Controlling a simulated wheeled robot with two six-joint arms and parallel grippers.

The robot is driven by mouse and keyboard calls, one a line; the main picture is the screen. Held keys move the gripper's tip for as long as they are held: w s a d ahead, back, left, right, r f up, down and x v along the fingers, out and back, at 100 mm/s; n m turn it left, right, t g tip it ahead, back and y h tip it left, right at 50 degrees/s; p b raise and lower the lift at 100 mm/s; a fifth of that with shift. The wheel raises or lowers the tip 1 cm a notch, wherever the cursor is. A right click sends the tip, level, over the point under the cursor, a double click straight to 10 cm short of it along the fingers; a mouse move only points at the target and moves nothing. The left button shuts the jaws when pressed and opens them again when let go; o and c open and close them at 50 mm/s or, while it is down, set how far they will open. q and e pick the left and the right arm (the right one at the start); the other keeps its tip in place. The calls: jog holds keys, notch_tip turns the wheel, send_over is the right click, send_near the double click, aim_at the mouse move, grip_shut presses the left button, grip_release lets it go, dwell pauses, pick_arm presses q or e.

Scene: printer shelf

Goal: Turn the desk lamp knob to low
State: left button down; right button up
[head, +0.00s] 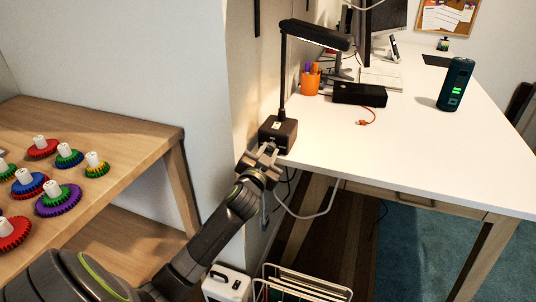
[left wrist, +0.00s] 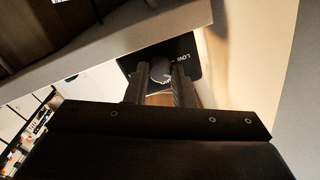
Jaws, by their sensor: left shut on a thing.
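The black desk lamp (head: 283,75) stands at the near left corner of the white desk, its light bar lit. Its box-shaped base (head: 284,136) sits at the desk edge. My left gripper (head: 262,160) is at the front face of this base. In the left wrist view a round grey knob (left wrist: 160,69) sits between the two fingers of my gripper (left wrist: 159,84), which is shut on it. The word LOW (left wrist: 182,58) shows on the dark panel beside the knob. The knob's pointer is too small to read. In the head view the gripper hides the knob.
The white desk (head: 400,140) holds an orange pen cup (head: 310,84), a black box (head: 360,94) and a dark cylinder with green lights (head: 455,85). A wooden shelf (head: 130,130) with coloured gears stands left. A white cable (head: 318,213) hangs below the desk edge.

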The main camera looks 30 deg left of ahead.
pick_arm(q)
jog(key=shift+n, duration=1)
jog(key=n, duration=0.2)
jog(key=shift+n, duration=1.8)
pick_arm(e)
jog(key=shift+w+d+r, duration=0.1)
jog(key=shift+w+r, duration=0.2)
jog(key=shift+w, duration=0.1)
pick_arm(q)
jog(key=c, duration=1.2)
grip_release()
jog(key=shift+c, duration=0.2)
pick_arm(e)
jog(key=shift+s+f, duration=0.1)
jog(key=shift+s, duration=0.05)
jog(key=shift+d, duration=0.1)
